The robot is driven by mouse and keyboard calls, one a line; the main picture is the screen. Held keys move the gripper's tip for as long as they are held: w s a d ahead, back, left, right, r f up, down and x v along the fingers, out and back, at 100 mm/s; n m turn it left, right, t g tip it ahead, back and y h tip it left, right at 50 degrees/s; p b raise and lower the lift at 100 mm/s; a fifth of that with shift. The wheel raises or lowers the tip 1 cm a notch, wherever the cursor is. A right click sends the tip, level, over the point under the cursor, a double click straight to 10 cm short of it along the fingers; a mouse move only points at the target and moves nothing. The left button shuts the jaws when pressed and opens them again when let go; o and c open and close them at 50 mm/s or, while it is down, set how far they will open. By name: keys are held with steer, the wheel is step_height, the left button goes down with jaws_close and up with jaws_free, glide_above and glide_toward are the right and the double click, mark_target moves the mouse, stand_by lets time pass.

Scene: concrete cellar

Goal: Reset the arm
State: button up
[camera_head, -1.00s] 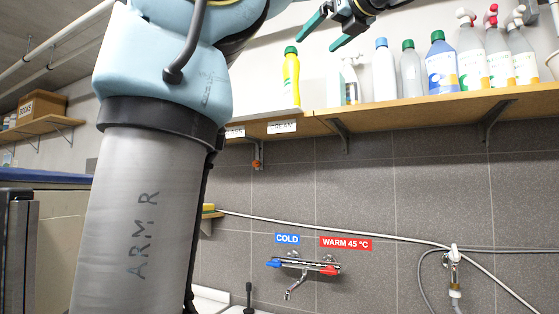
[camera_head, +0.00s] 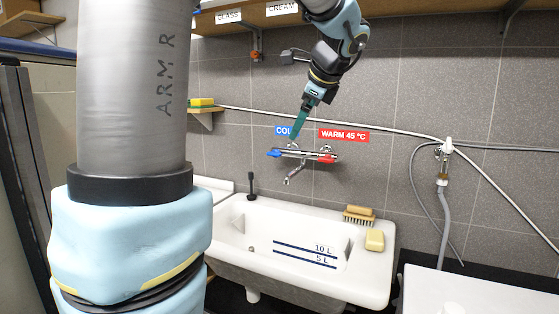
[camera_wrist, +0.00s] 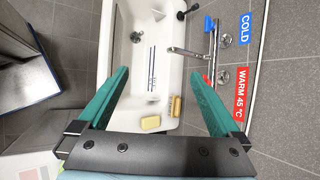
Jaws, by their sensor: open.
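My gripper (camera_head: 299,124) hangs from the arm at the top of the head view, its green fingers pointing down in front of the tiled wall by the COLD label. In the wrist view my gripper (camera_wrist: 162,92) has its two green fingers wide apart with nothing between them. The wrist view looks over the sink (camera_wrist: 115,60), the soap and the tap. In the head view one finger largely hides the other.
A white sink (camera_head: 380,270) stands below, with a brush (camera_head: 359,214) and yellow soap (camera_head: 375,240) on its rim. A wall tap (camera_head: 300,155) with blue and red handles is near the fingers. A wooden shelf (camera_head: 410,12) runs above. A hose (camera_head: 443,220) hangs at right.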

steer(key=s+a+f+n+g+h, duration=0.1)
steer(key=s+a+f+n+g, duration=0.1)
steer(key=s+a+f+n, duration=0.2)
steer(key=s+a+f+n+g+h, duration=0.1)
steer(key=s+a+f+n, duration=0.3)
steer(key=f, duration=1)
steer(key=s+a+f+n+g+h, duration=0.1)
steer(key=s+a+f+n+g, duration=0.2)
steer(key=s+f+n, duration=0.6)
steer(key=a+f+n, duration=0.1)
steer(key=n, duration=0.2)
steer(key=shift+n+h+b, duration=0.3)
steer(key=shift+b, duration=0.05)
